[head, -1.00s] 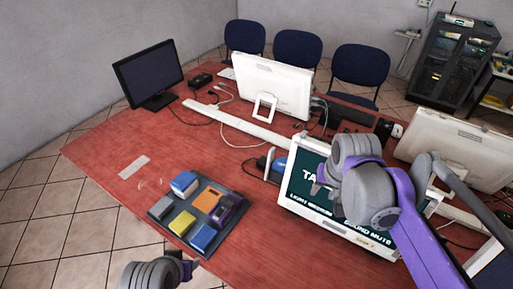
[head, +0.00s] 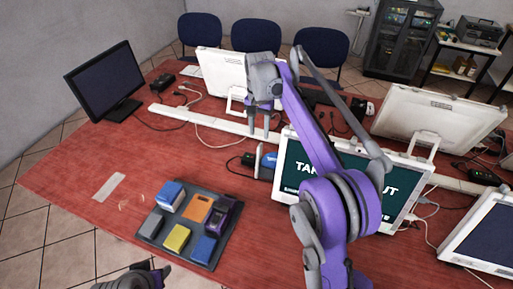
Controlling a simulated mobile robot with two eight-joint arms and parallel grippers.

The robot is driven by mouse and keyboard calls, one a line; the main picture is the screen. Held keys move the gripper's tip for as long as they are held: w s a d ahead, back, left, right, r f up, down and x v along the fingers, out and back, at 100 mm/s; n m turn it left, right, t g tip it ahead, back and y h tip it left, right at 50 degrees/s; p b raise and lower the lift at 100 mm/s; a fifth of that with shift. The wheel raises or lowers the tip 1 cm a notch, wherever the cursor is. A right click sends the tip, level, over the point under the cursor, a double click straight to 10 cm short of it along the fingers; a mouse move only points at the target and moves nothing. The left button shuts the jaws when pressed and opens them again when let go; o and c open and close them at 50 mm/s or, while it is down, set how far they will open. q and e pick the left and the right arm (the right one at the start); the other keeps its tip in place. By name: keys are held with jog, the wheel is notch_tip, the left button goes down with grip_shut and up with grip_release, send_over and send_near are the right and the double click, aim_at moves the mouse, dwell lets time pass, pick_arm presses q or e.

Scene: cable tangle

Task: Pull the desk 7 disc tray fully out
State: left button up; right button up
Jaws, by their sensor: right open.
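I cannot make out a disc tray or a desk number in the head view. A blue and dark device (head: 267,164) stands upright at the left edge of the monitor with the "TA…" text (head: 300,166). My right gripper (head: 260,134) points down above the desk, just behind that device, its two fingers apart and empty. It appears over the white cable channel, and its height above the desk is hard to judge. My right arm covers the middle of the text monitor. My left gripper (head: 158,277) is at the bottom edge, partly cut off, and its jaws cannot be read.
The red desk (head: 110,155) has a dark tray (head: 215,255) of coloured blocks at front left. A white cable channel (head: 180,115) with loose cables crosses the desk. A black monitor (head: 103,80) and white monitors (head: 405,110) stand around. The desk's left part is mostly clear.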

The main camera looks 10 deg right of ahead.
aim_at(259, 147)
notch_tip(259, 147, down, 8)
jog(key=shift+f+b, duration=0.1)
jog(key=shift+b, duration=0.2)
grip_shut()
dwell(1.4)
